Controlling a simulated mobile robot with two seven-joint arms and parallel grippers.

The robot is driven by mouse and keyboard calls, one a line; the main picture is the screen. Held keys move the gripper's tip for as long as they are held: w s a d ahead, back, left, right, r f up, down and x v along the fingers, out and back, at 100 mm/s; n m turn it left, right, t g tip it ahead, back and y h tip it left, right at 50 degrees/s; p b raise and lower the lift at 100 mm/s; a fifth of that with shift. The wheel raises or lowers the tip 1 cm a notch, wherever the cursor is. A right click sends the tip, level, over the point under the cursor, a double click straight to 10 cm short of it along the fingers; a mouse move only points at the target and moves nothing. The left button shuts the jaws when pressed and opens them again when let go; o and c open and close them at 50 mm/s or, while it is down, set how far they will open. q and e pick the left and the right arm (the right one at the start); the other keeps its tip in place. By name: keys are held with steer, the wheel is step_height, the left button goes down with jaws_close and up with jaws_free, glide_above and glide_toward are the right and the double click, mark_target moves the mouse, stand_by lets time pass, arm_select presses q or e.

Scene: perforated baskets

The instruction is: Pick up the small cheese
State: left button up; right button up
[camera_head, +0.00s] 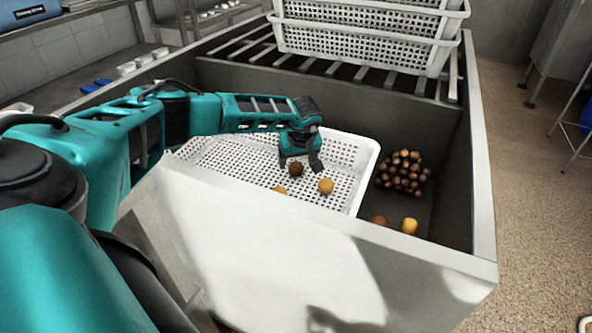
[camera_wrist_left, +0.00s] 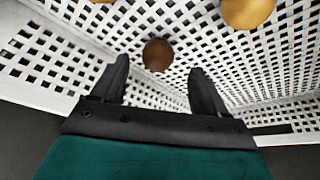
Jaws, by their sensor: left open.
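A small round dark brown piece (camera_head: 296,168), which looks like a small cheese, lies in the white perforated basket. In the left wrist view it (camera_wrist_left: 157,54) shows just beyond and between the fingertips. My left gripper (camera_head: 301,162) is open above it, pointing down into the basket; the wrist view shows its two fingers (camera_wrist_left: 160,66) apart with nothing gripped. A yellow-orange round piece (camera_head: 326,185) lies just right of it, and a smaller-looking one (camera_head: 280,190) lies to the front left. I cannot tell for certain which piece is the small cheese. My right gripper is out of view.
The white basket (camera_head: 362,165) sits inside a grey high-walled bin (camera_head: 482,190). Right of the basket are a cluster of brown balls (camera_head: 403,172), a brown piece (camera_head: 378,220) and a yellow piece (camera_head: 409,226). Stacked white baskets (camera_head: 365,40) stand on slats at the back.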

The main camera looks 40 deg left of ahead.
mark_target(296, 165)
arm_select(q)
steer(key=b+x, duration=0.1)
steer(key=x, duration=0.3)
steer(key=shift+w+f+b, duration=0.15)
steer(key=shift+b, duration=0.2)
steer(key=c, duration=1.1)
steer(key=shift+c, duration=0.2)
